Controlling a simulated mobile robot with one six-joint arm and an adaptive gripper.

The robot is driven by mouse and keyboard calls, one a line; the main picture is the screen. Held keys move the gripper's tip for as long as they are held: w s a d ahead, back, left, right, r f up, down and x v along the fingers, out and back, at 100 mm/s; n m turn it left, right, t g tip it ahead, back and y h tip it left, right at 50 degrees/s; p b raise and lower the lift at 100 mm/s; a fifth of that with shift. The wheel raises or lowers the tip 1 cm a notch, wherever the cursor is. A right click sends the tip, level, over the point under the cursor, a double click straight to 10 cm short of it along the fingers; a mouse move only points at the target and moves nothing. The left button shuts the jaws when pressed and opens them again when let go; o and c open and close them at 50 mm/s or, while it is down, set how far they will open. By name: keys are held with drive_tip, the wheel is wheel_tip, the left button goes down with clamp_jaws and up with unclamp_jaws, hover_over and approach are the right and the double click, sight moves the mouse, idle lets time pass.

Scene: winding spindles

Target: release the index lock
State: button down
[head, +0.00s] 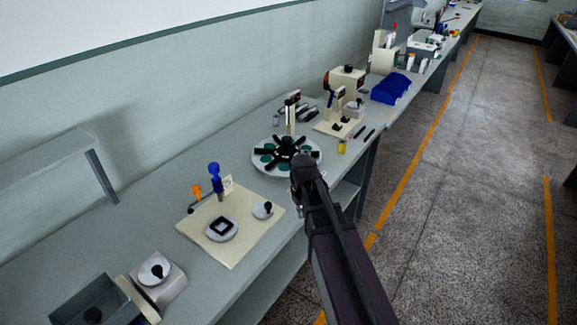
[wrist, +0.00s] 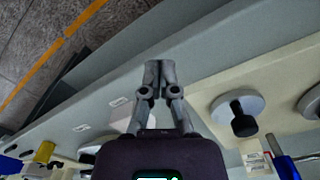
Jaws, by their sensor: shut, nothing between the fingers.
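A cream base plate (head: 247,243) lies on the bench in the head view. It carries a blue-handled upright lever (head: 215,178), an orange knob (head: 196,190), a round disc with a black square frame (head: 222,228), and a small grey disc with a black knob (head: 263,210). I cannot tell which of these is the index lock. My gripper (wrist: 158,66) is shut and empty, over the bench's front part. In the wrist view the black knob (wrist: 243,122) is right of the fingers and apart from them. The blue handle (wrist: 286,166) shows at the lower right edge.
A round turntable with black arms (head: 287,155) stands behind the plate. A grey device with a knob (head: 158,280) and a dark tray (head: 92,303) are nearer. The floor at right is clear.

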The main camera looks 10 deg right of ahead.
drive_tip(key=w+a+r+n+p, duration=0.2)
drive_tip(key=w+r+p, duration=0.3)
drive_tip(key=w, duration=0.4)
drive_tip(key=w+a+r+n+p, duration=0.2)
drive_tip(key=w+r+n+p, duration=0.2)
drive_tip(key=w, duration=0.6)
wheel_tip(320, 180, up, 2)
drive_tip(key=shift+w+a+r+p, duration=0.2)
drive_tip(key=shift+w+r+p, duration=0.05)
drive_tip(key=shift+p, duration=0.5)
drive_tip(key=shift+f, duration=0.15)
drive_tip(key=f+b, duration=0.9)
drive_tip(key=b, duration=0.1)
drive_tip(key=shift+s+d+f, duration=0.15)
drive_tip(key=shift+d+f, duration=0.05)
drive_tip(key=shift+f, duration=0.15)
drive_tip(key=shift+s+d+r+p, duration=0.4)
drive_tip(key=shift+s+d, duration=0.3)
drive_tip(key=shift+s+d+r+p, duration=0.35)
drive_tip(key=shift+s+d+r, duration=0.05)
drive_tip(key=shift+s+d, duration=0.25)
drive_tip(key=shift+s+d+r, duration=0.1)
drive_tip(key=shift+s, duration=0.1)
